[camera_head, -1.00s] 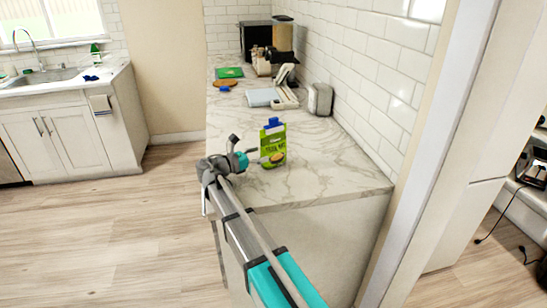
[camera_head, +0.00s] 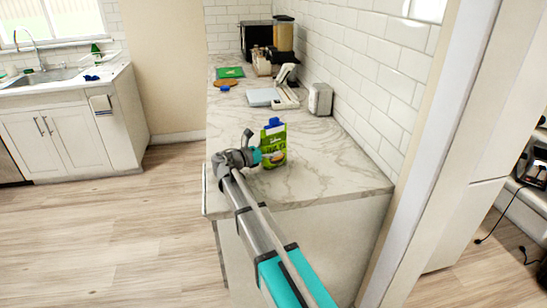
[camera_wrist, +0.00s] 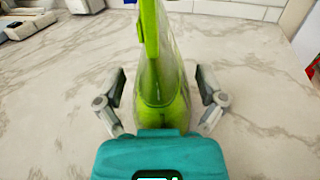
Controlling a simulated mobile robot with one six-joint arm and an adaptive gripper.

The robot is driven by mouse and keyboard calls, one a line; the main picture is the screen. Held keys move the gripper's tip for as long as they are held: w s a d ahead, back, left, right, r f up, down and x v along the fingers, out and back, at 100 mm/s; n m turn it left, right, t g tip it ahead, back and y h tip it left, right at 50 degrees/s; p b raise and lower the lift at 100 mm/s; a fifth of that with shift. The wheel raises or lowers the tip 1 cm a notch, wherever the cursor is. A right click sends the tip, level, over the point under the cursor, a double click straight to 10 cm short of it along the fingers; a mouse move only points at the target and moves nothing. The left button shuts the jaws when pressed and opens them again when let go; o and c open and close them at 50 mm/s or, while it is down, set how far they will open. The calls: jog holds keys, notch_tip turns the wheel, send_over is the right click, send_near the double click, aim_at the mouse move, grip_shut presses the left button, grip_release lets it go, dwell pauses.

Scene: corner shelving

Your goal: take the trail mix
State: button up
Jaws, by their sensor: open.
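My gripper (camera_wrist: 160,105) is open, with one finger on each side of the pouch's lower part. Gaps show between the fingers and the pouch. In the head view my gripper (camera_head: 257,146) is at the pouch's left side, and its far fingertips are partly hidden.
The marble counter (camera_head: 225,125) is bare around the pouch. Farther back stand a grey metal box (camera_head: 320,99), a white device (camera_head: 286,98), a green board (camera_head: 229,72) and a dispenser (camera_head: 282,35). A tiled wall (camera_head: 365,70) borders the counter's right side.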

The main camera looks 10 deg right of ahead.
grip_shut()
dwell(0.5)
jog(key=shift+r, duration=0.15)
notch_tip(320, 180, up, 3)
jog(key=p, duration=0.3)
jog(key=s+r+p, duration=0.9)
jog(key=s+p, duration=0.1)
jog(key=s, duration=0.4)
jog(key=shift+d+r, duration=0.15)
jog(key=shift+r, duration=0.25)
